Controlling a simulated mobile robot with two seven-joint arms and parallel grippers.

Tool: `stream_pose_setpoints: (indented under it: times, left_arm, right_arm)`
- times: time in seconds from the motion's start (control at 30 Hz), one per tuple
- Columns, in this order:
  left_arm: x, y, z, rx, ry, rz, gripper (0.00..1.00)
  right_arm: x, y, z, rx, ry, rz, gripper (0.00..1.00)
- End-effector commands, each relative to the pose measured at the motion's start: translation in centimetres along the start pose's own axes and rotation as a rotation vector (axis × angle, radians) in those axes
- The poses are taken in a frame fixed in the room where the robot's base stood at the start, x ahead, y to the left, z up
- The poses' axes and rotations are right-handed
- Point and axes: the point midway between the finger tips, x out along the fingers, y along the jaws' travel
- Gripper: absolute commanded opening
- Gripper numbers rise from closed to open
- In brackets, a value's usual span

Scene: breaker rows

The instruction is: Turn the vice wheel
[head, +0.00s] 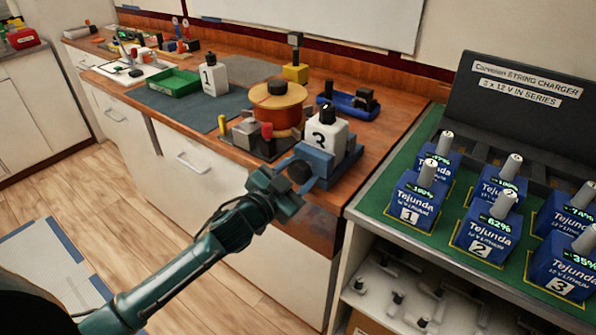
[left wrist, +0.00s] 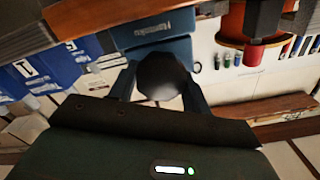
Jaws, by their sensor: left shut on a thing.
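The blue vice (head: 343,163) stands at the front edge of the wooden bench, with a white block marked 3 (head: 326,133) upright at its jaws. Its dark round wheel (head: 299,171) faces out over the bench edge, and it also shows in the left wrist view (left wrist: 163,78). My left gripper (head: 290,182) reaches up from the lower left and is shut on the wheel, one finger on each side of it. The gripper hides part of the wheel in the head view. My right gripper is not in view.
Left of the vice are a large orange spool (head: 277,103), a white block marked 1 (head: 209,76) and a green tray (head: 173,83). A charger rack (head: 375,199) with several blue batteries stands close on the right.

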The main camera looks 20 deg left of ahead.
Motion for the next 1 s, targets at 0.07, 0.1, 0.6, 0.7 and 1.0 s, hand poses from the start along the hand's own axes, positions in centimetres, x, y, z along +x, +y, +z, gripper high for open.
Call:
stream_pose_setpoints:
  times: [0.07,0.1,0.6,0.7,1.0]
  left_arm:
    - [0.0,0.0,0.0,0.006,0.001,0.000,0.25]
    - [0.0,0.0,0.0,0.006,0.001,0.000,0.25]
    - [0.0,0.0,0.0,0.003,0.001,0.000,0.70]
    - [0.0,0.0,0.0,0.003,0.001,0.000,0.70]
    - [-2.0,0.0,0.1,0.002,-0.001,0.001,0.70]
  right_arm:
    - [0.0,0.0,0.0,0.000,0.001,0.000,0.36]
    - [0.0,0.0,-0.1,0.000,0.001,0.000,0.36]
    - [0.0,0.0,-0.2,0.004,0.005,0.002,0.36]
    - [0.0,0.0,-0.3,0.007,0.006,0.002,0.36]
    - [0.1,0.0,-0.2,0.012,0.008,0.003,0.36]
